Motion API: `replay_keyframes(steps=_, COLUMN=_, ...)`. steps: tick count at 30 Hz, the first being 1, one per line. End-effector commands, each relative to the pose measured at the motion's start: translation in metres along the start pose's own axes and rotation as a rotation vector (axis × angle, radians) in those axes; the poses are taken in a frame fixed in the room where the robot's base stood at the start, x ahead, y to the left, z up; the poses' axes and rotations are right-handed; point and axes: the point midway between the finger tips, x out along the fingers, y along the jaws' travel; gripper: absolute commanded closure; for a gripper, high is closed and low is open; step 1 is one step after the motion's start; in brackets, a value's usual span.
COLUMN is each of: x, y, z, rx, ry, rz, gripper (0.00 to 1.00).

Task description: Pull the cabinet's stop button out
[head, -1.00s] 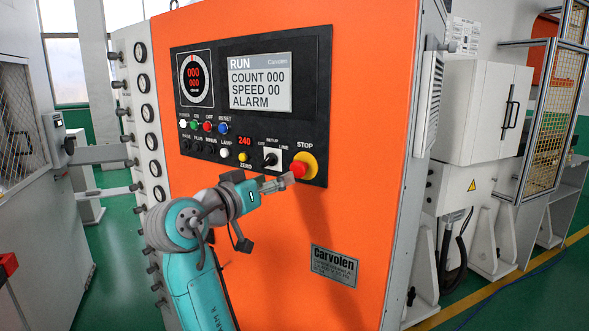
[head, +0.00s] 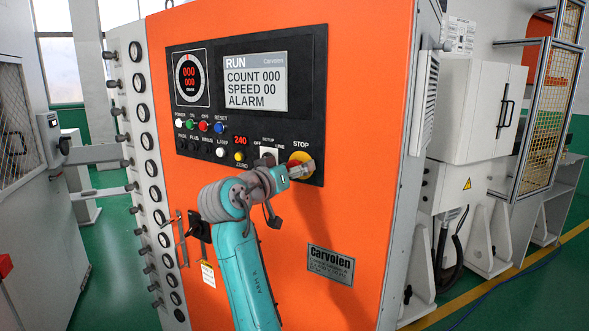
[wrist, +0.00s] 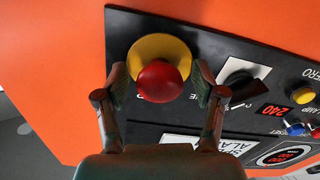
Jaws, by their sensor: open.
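The red stop button (wrist: 159,82) with its yellow collar (wrist: 150,46) sits on the black control panel of the orange cabinet. In the head view the collar (head: 301,157) shows under the STOP label, and the button is mostly hidden behind my gripper (head: 305,168). In the wrist view my gripper (wrist: 157,88) is open, with one finger on each side of the red button. Small gaps show between the fingers and the button, so it is not clasped. Whether the fingertips touch the panel or collar, I cannot tell.
A black rotary switch (wrist: 238,84) lies close beside one finger. The display (head: 256,83) reads RUN and ALARM. Small coloured buttons sit left of the stop button. A nameplate (head: 331,266) is on the orange front below, which is otherwise mostly bare.

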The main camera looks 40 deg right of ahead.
Motion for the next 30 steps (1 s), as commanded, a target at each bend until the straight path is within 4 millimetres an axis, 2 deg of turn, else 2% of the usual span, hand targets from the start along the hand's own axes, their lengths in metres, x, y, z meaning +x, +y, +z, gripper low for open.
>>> replay_keyframes(steps=2, x=0.000, y=0.000, z=0.000, rx=0.000, ry=0.000, rz=0.000, gripper=0.31)
replay_keyframes(steps=9, x=0.000, y=0.000, z=0.000, rx=0.000, ry=0.000, rz=0.000, gripper=0.91)
replay_keyframes(steps=10, x=0.000, y=0.000, z=0.000, rx=0.000, ry=0.000, rz=0.000, gripper=0.98)
replay_keyframes(steps=11, x=0.000, y=0.000, z=0.000, rx=0.000, ry=0.000, rz=0.000, gripper=1.00)
replay_keyframes(steps=15, x=-0.002, y=0.000, z=0.000, rx=0.000, ry=0.001, rz=0.000, gripper=1.00)
replay_keyframes(steps=20, x=-0.016, y=-0.001, z=-0.001, rx=0.000, ry=0.001, rz=-0.001, gripper=1.00)
replay_keyframes(steps=26, x=-0.016, y=0.000, z=0.000, rx=0.000, ry=0.000, rz=0.000, gripper=1.00)
replay_keyframes(steps=27, x=-0.016, y=0.000, z=0.000, rx=0.000, ry=0.000, rz=-0.001, gripper=0.53)
replay_keyframes(steps=30, x=-0.016, y=0.000, z=0.000, rx=0.000, ry=0.000, rz=0.000, gripper=0.31)
